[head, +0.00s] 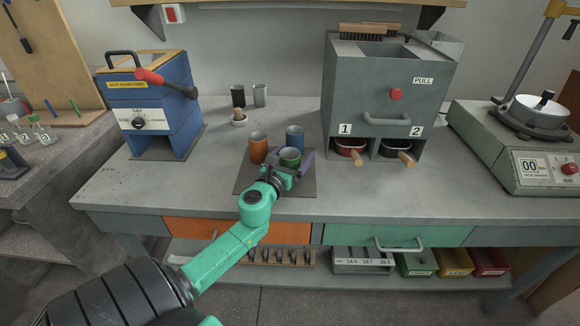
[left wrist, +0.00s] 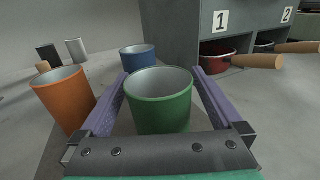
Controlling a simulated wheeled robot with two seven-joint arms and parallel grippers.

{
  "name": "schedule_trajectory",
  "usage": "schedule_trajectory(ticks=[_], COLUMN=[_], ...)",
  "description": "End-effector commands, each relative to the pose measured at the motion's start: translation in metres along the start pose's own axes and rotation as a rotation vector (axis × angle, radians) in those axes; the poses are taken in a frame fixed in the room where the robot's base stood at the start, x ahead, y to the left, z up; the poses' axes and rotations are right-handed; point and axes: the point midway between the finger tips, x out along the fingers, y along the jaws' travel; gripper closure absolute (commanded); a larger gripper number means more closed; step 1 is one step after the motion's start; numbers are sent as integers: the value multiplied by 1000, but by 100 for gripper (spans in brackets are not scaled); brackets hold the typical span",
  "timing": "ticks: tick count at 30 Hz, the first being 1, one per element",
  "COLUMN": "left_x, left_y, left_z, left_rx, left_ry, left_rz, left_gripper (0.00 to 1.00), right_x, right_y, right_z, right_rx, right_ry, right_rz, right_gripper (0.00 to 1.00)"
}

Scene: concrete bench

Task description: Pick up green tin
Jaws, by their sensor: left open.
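The green tin (head: 290,157) is an open, empty-looking cup on a dark mat (head: 304,188) in the middle of the bench. In the left wrist view the green tin (left wrist: 160,103) stands upright between the two purple fingers of my left gripper (left wrist: 163,90). In the head view my left gripper (head: 290,165) partly hides the tin. The jaws are open, with one finger on each side of the tin and a visible gap at the left. My right gripper is not in view.
An orange tin (head: 258,147) stands close on the left and a blue tin (head: 295,137) behind. A grey cabinet (head: 385,85) with two handled pans stands at the back right, a blue machine (head: 160,105) at the left. The bench front left is clear.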

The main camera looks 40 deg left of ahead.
Motion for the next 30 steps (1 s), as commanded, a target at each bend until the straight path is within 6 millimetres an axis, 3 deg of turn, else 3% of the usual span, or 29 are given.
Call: schedule_trajectory(ticks=[7,8,15,25,30], left_x=[5,5,5,5,5], left_y=[0,0,0,0,-1], left_z=[-1,0,-1,6,40], left_rx=[-1,-1,-1,-1,4], left_ry=[1,1,1,0,-2], left_rz=[-1,-1,-1,-2,-3], left_gripper=[0,8,99,100,100], right_x=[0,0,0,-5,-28], right_y=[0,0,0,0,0], right_z=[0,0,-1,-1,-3], right_rx=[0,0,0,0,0], right_ry=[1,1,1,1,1], right_rz=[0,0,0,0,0], right_gripper=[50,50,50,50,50])
